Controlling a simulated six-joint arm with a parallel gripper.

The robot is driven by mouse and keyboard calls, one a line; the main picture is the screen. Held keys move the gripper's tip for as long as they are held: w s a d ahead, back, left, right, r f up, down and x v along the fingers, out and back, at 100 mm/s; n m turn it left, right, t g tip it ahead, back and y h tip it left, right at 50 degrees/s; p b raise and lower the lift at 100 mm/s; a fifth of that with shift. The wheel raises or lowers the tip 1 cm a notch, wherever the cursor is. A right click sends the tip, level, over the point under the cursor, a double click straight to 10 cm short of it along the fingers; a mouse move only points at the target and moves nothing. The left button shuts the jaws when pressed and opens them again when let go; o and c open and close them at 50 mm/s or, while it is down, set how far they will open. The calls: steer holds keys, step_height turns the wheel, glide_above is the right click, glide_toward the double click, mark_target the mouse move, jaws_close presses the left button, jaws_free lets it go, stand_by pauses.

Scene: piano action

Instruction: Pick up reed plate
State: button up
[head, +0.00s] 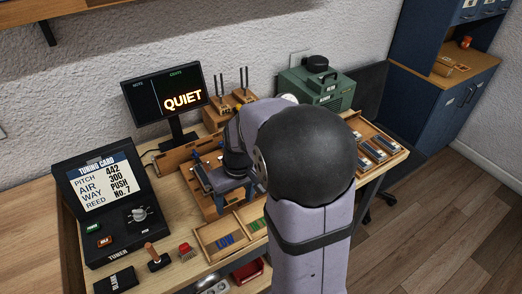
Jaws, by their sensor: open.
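My gripper (218,194) is over the wooden fixture (174,163) in the middle of the bench, open, pointing down. My own arm covers much of the fixture, and the fingertips are too small to make out clearly. A blue strip shows at the fixture's left side beside the gripper. Several small metallic plates lie in a wooden tray (401,152) at the right of the bench, apart from the gripper. They look like reed plates, but I cannot tell which one is the task's reed plate. I see nothing held in the jaws.
A tuner console (128,244) with a card reading "REED No. 7" stands at left. A monitor (165,96) reads "QUIET". A green machine (316,88) stands behind my arm. A shallow wooden box (205,238) with a "LOW" section and a red-topped object (186,250) are near the front edge.

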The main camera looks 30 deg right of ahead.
steer(key=shift+t, duration=0.7)
steer(key=w+d, duration=0.2)
steer(key=w+d+r, duration=0.1)
steer(key=w+d, duration=0.1)
steer(key=w, duration=0.1)
steer(key=w+d+p, duration=0.1)
steer(key=w+d, duration=0.1)
steer(key=d, duration=0.1)
steer(key=shift+w+d+r, duration=0.1)
steer(key=shift+w+r, duration=0.15)
steer(key=shift+r, duration=0.1)
steer(key=shift+t+h, duration=0.3)
steer(key=shift+t, duration=0.6)
steer(key=w+d, duration=0.2)
steer(key=d, duration=0.2)
steer(key=w+d, duration=0.2)
steer(key=d, duration=0.1)
steer(key=w+d+r+p, duration=0.1)
steer(key=w+d, duration=0.1)
steer(key=d, duration=0.2)
steer(key=shift+w+d, duration=0.35)
steer(key=shift+p+x, duration=1.95)
steer(key=shift+x, duration=1.7)
steer(key=shift+s+d, duration=0.1)
steer(key=shift+s, duration=0.05)
steer(key=c, duration=1.2)
